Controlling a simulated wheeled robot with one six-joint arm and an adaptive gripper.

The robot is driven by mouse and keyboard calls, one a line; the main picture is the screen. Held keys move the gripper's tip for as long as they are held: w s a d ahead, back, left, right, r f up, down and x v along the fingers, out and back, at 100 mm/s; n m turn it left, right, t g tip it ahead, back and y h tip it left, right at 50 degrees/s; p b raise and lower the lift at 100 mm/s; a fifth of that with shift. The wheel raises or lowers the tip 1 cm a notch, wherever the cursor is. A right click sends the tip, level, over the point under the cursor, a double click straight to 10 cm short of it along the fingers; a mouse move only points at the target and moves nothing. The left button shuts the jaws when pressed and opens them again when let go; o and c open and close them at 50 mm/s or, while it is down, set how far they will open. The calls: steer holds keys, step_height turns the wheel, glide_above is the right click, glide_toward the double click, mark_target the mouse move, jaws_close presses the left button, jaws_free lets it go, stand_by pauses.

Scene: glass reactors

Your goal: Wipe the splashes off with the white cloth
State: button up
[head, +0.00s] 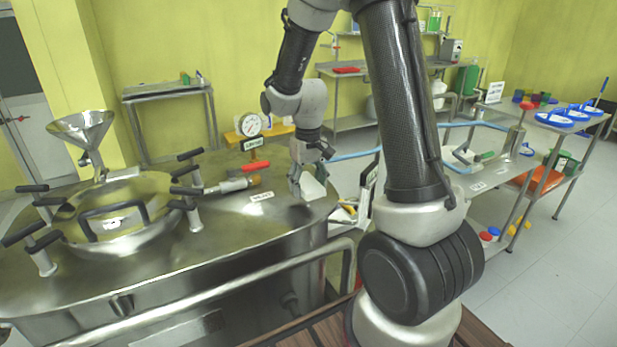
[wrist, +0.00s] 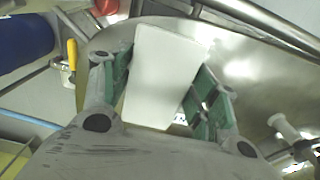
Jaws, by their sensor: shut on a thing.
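My gripper (head: 308,180) is over the right edge of the steel reactor top (head: 225,228) in the head view. It is shut on the white cloth (head: 314,188), which shows as a pale block low between the fingers. In the wrist view the white cloth (wrist: 163,70) fills the space between the green-padded fingers of the gripper (wrist: 160,98), with the steel top behind it. I cannot tell whether the cloth touches the steel. I cannot make out splashes clearly; bright patches on the steel may be reflections.
A rail (head: 215,287) runs along the front. A steel cart (head: 480,172) stands to the right. Bare steel lies left of my gripper.

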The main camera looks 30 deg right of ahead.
steer(key=shift+r, duration=1.2)
